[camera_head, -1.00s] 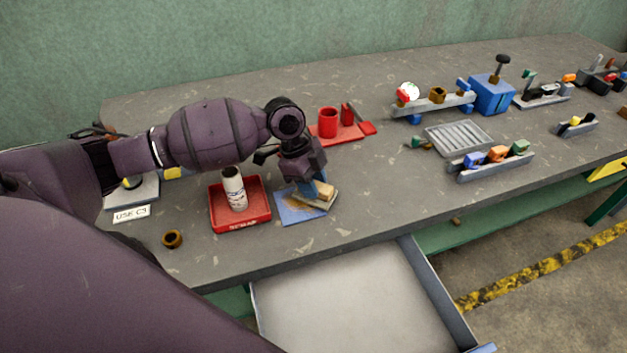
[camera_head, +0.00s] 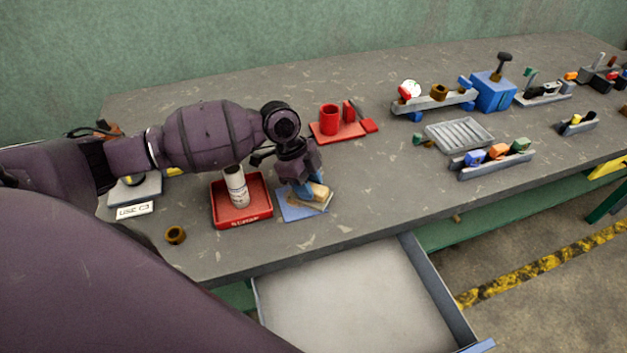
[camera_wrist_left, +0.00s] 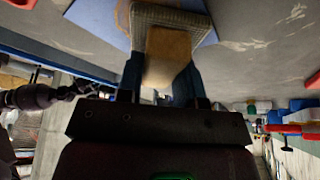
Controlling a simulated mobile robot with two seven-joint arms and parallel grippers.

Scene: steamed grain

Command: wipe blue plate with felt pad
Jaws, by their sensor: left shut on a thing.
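The blue plate (camera_head: 290,212) lies flat on the bench near its front edge, and it also shows in the left wrist view (camera_wrist_left: 92,14). The felt pad (camera_head: 321,192) has a tan block on top and sits over the plate. My left gripper (camera_head: 309,188) is shut on the block, which shows between its fingers in the left wrist view (camera_wrist_left: 168,58). The pad looks down on the plate; its underside is hidden. A small dark arm shape at the left of the wrist view may be my right arm; its fingers are unclear.
A red tray (camera_head: 258,212) with a white bottle (camera_head: 237,187) stands just left of the plate. A brown ring (camera_head: 175,235) lies farther left. A red holder (camera_head: 340,132) stands behind. An open drawer (camera_head: 355,295) juts out in front. Bench right of the plate is clear.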

